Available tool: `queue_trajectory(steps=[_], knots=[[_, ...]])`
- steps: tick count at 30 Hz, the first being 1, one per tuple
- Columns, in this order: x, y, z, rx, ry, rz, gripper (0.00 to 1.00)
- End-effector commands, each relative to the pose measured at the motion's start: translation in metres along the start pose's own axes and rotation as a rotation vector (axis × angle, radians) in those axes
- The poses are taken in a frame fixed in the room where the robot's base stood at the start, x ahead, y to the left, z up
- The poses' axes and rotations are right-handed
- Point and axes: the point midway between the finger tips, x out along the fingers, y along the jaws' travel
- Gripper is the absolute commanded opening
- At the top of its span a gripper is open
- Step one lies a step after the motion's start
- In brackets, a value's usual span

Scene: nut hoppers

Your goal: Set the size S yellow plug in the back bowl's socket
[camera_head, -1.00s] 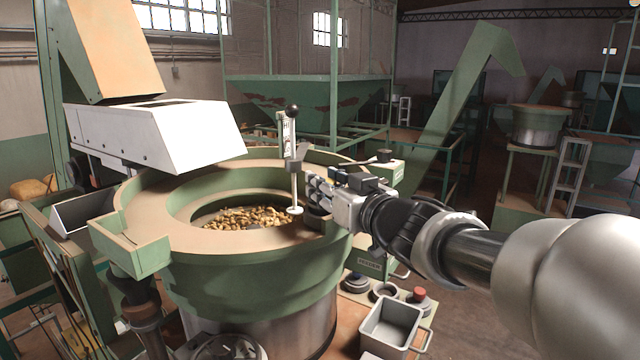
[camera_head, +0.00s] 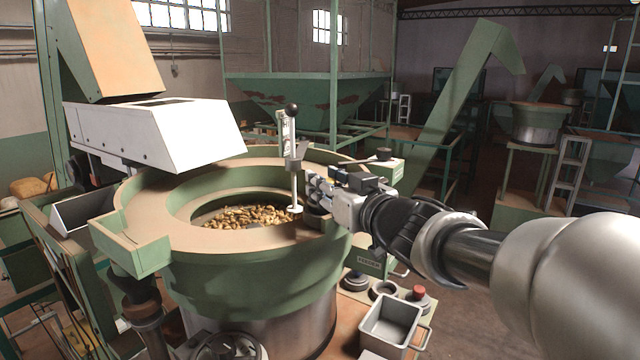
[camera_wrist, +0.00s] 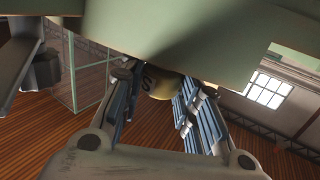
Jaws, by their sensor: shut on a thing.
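In the wrist view a tan-yellow plug (camera_wrist: 166,84) marked with an S sits between the two fingers of my gripper (camera_wrist: 157,100), which is shut on it. A green surface covers the plug's upper part there. In the head view my gripper (camera_head: 318,190) is at the right inner rim of the large green bowl (camera_head: 250,262), beside an upright metal rod. The plug cannot be made out in that view. A dark cup-like part (camera_head: 319,219) is just below the fingers on the rim. I cannot tell whether it is the socket, or whether the plug touches it.
The rod has a black knob (camera_head: 292,109) close left of my gripper. Nuts (camera_head: 245,215) lie in the bowl. A white chute (camera_head: 165,135) overhangs its back left. A grey bin (camera_head: 391,323) and a red-topped part (camera_head: 419,295) are at lower right. Another bowl (camera_head: 537,125) stands far right.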

Motion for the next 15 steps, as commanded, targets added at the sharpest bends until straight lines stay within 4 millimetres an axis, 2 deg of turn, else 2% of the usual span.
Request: queue_trajectory(steps=[15], knots=[[0.0004, -0.0001, 0.0082, 0.001, 0.001, 0.000, 0.00]])
